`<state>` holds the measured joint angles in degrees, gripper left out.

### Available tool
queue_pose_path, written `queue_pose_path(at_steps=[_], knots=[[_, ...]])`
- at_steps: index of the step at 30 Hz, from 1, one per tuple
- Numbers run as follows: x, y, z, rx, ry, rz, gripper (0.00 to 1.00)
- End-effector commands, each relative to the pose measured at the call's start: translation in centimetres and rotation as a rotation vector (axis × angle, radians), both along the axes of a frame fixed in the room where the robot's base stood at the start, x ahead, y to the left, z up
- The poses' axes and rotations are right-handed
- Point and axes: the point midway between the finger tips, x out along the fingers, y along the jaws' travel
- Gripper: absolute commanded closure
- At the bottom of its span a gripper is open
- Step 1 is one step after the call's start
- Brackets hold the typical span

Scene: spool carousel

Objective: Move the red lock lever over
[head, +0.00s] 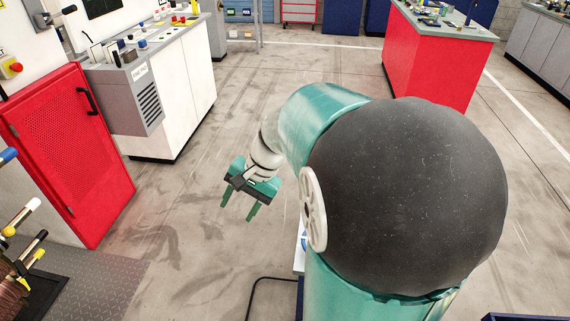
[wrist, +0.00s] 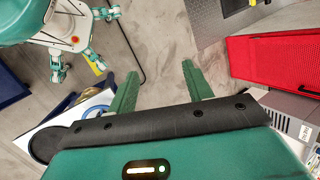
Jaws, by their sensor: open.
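I cannot make out the red lock lever in either view. At the lower left edge of the head view, part of a rack (head: 12,292) shows, with a copper-coloured wound spool and rods tipped in blue, white, black and yellow; most of it is cut off by the frame. My gripper (head: 238,211) hangs in mid-air over the open floor, well to the right of that rack. Its two green fingers are apart and empty. They also show in the wrist view (wrist: 159,78), with bare floor between them.
A red perforated cabinet (head: 72,150) with a black handle stands at the left. Beside it is a white workbench (head: 185,100) with a grey vented box. A red workbench (head: 430,65) stands at the back right. A dark metal floor plate (head: 100,285) lies lower left. The middle floor is clear.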

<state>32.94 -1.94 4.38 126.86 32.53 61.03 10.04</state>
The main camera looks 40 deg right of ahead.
Motion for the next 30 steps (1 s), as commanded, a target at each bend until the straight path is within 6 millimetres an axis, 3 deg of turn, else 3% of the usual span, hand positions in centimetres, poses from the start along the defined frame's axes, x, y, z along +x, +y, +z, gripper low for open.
queue_pose_path(at_steps=[9,17,23,30], knots=[[2.9,-8.6,-6.0,0.403,0.106,-0.447,0.49],[3.2,-17.4,-11.5,0.758,0.120,-0.810,0.49],[1.5,-25.1,-16.4,1.046,0.082,-1.086,0.49],[-3.3,-33.8,-23.1,1.405,-0.025,-1.393,0.49]])
